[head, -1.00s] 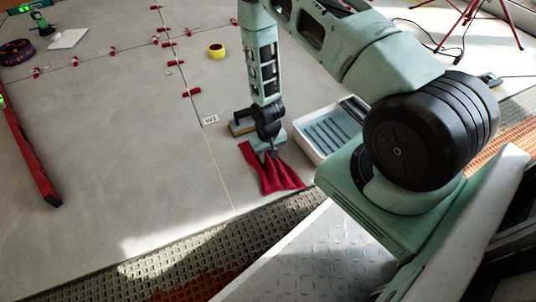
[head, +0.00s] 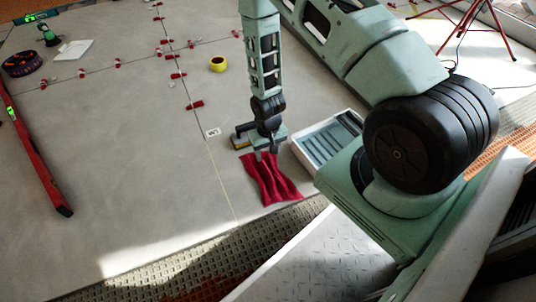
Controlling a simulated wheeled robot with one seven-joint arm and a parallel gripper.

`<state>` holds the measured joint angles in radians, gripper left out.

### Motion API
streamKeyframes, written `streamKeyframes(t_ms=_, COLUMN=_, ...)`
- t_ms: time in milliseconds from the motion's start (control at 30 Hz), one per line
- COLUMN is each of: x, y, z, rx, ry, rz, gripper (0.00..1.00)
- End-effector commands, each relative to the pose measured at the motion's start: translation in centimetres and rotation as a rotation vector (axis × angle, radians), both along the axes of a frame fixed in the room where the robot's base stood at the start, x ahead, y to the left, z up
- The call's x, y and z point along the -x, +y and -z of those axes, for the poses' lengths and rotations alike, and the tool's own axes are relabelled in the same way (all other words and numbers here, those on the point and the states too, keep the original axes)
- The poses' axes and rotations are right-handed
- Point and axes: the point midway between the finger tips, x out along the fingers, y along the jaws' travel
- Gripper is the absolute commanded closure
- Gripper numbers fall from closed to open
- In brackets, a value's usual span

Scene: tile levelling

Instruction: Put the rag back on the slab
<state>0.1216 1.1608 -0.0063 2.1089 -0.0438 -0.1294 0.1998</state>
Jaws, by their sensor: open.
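The red rag (head: 268,183) lies rumpled on the grey slab (head: 120,150), close to the slab's near edge beside the textured strip. My gripper (head: 266,155) points down over the far end of the rag. Its jaws are open, with the fingertips just at or above the cloth; I cannot tell whether they touch it. The gripper hides a little of the rag's far edge.
A white tray (head: 301,155) stands right of the rag. A sponge float (head: 238,142) sits behind my gripper. The slab left of the rag is clear.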

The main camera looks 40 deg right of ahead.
Motion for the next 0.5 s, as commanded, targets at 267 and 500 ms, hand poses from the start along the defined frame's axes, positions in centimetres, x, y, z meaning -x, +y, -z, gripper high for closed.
streamKeyframes(t_ms=267, x=-0.1, y=0.2, z=-3.1, rx=-0.002, ry=0.000, rz=-0.004, gripper=0.50)
streamKeyframes(t_ms=500, x=-1.9, y=6.0, z=-10.3, rx=-0.043, ry=-0.021, rz=-0.125, gripper=0.50)
